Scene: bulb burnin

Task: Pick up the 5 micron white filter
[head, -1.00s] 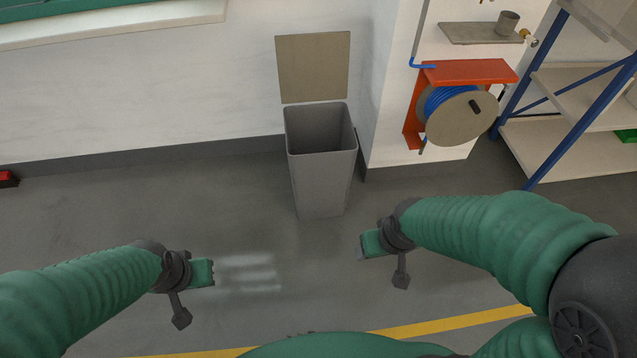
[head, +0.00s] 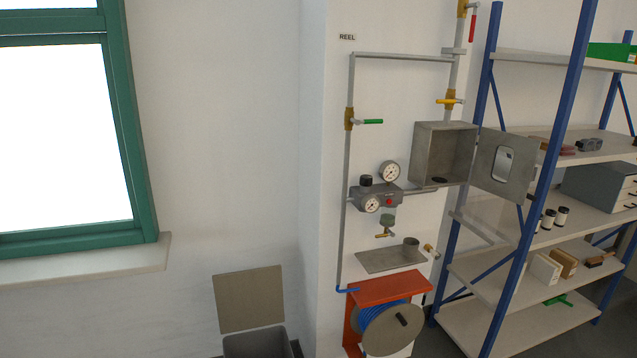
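Several small, pale cylinders with dark ends (head: 548,219) stand in a group on a middle shelf of the blue-framed rack (head: 572,150) at the right. They may be filters, but they are too small to read any label or to tell which is the 5 micron one. A rack post partly hides the group. Neither of my grippers is in the head view now.
Left of the rack, an open grey metal box (head: 445,152) has its door (head: 503,165) swung out to the right. Gauges (head: 390,172), pipes and an orange hose reel (head: 385,290) are on the wall. A lidded grey bin (head: 255,343) stands below.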

